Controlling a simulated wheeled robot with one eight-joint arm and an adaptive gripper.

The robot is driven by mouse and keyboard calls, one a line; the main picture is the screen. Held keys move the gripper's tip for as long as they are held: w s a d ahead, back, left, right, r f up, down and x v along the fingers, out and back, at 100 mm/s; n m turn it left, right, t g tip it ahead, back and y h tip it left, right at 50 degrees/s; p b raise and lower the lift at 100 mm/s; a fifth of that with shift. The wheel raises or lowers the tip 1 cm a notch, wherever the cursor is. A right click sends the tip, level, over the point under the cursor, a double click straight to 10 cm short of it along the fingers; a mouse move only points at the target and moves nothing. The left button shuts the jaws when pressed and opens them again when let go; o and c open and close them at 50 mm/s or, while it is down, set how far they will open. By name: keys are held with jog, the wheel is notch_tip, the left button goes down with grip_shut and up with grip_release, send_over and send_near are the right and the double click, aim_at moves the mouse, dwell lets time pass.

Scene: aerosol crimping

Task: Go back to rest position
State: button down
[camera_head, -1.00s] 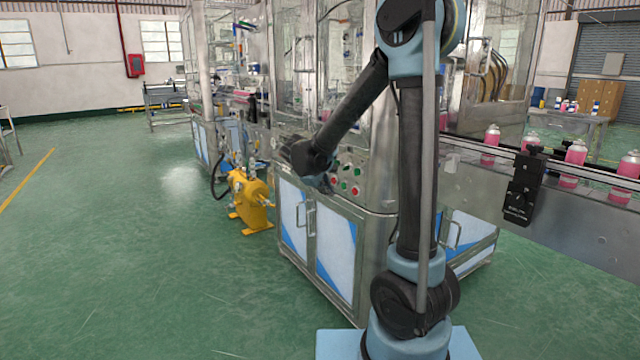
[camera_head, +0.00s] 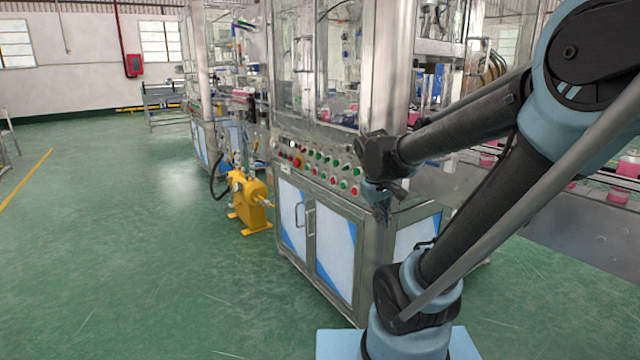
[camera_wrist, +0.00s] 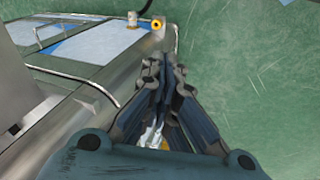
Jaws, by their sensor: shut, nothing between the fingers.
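My gripper (camera_head: 383,205) is at the end of my arm, in front of the right end of the machine's control panel (camera_head: 318,163). It points downward and is apart from the panel. In the wrist view, my gripper (camera_wrist: 163,75) has its fingers together, with nothing held between them. The crimping machine (camera_head: 335,240) stands behind the gripper, with a row of red and green buttons on its panel. Part of the panel's right end is hidden behind my arm.
A yellow pump-like unit (camera_head: 248,200) stands on the floor left of the machine. A conveyor (camera_head: 560,215) with pink cans (camera_head: 622,170) runs at the right, partly behind my arm. The green floor (camera_head: 130,270) at the left is clear.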

jog(key=s+f+m+g+y, duration=0.1)
jog(key=s+f+m, duration=0.3)
jog(key=s, duration=0.9)
jog(key=shift+s+d+f+y, duration=0.25)
jog(key=shift+d+f+y, duration=0.1)
jog(key=shift+f+y, duration=0.6)
jog(key=shift+f, duration=0.15)
jog(key=shift+w+f, duration=0.2)
jog(key=shift+w, duration=0.25)
jog(key=shift+s, duration=0.1)
